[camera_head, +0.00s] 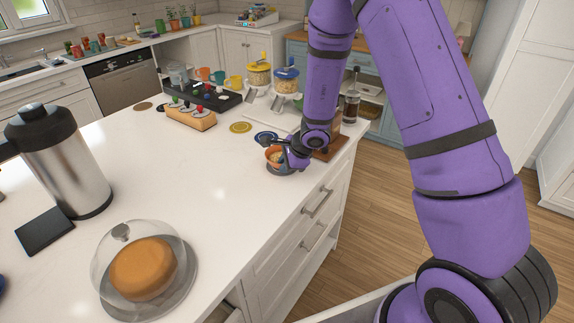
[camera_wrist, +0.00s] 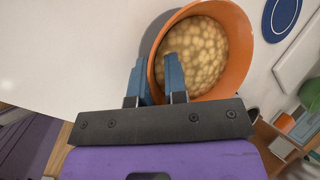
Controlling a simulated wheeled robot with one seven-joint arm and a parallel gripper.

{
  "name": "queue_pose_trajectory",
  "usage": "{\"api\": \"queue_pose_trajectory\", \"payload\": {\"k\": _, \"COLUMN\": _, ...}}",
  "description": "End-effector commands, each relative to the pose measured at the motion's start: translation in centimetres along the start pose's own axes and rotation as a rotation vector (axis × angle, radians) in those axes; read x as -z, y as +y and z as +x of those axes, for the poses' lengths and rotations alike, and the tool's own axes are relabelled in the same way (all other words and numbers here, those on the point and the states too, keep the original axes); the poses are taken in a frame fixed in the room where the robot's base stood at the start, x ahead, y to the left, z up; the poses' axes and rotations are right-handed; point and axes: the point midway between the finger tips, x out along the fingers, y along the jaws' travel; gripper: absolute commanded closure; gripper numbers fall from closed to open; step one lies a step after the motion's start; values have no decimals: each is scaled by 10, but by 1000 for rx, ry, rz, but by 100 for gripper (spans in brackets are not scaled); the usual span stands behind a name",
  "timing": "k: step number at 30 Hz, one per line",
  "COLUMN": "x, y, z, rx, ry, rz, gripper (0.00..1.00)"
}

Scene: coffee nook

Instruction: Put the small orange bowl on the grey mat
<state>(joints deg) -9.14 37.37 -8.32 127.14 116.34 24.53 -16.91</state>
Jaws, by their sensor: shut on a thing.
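The small orange bowl (camera_head: 272,153) is near the right edge of the white counter, filled with pale round pieces. It is large in the wrist view (camera_wrist: 240,62). My gripper (camera_wrist: 156,66) is shut on the bowl's near wall, with one finger inside the rim and one outside. In the head view my gripper (camera_head: 283,150) reaches the bowl from the right. A grey round mat (camera_head: 280,170) shows partly under the bowl, and a grey-brown patch of it shows beside the bowl in the wrist view (camera_wrist: 158,24). I cannot tell whether the bowl touches the mat.
A blue coaster (camera_head: 264,136) and a yellow one (camera_head: 240,127) lie behind the bowl. Cereal dispensers (camera_head: 286,80) and a dark tray (camera_head: 222,101) stand farther back. A domed cake (camera_head: 142,268) and a steel flask (camera_head: 62,160) stand left. The counter's middle is clear.

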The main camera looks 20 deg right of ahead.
Motion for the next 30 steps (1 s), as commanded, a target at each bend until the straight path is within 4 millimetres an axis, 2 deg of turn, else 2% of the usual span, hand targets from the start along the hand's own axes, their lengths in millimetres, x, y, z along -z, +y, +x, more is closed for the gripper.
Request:
{"api": "queue_pose_trajectory", "payload": {"k": 10, "x": 0, "y": 1, "z": 2, "rx": 0, "ry": 0, "rz": -1, "gripper": 100}}
{"api": "queue_pose_trajectory", "payload": {"k": 11, "x": 1, "y": 1, "z": 3, "rx": -1, "ry": 0, "rz": 0, "gripper": 84}}
{"api": "queue_pose_trajectory", "payload": {"k": 14, "x": 0, "y": 1, "z": 2, "rx": 0, "ry": -1, "rz": 0, "gripper": 61}}
{"api": "queue_pose_trajectory", "payload": {"k": 25, "x": 0, "y": 0, "z": 0, "rx": -1, "ry": -1, "rz": 0, "gripper": 61}}
{"api": "queue_pose_trajectory", "payload": {"k": 30, "x": 0, "y": -1, "z": -17, "rx": 2, "ry": -2, "rz": 1, "gripper": 61}}
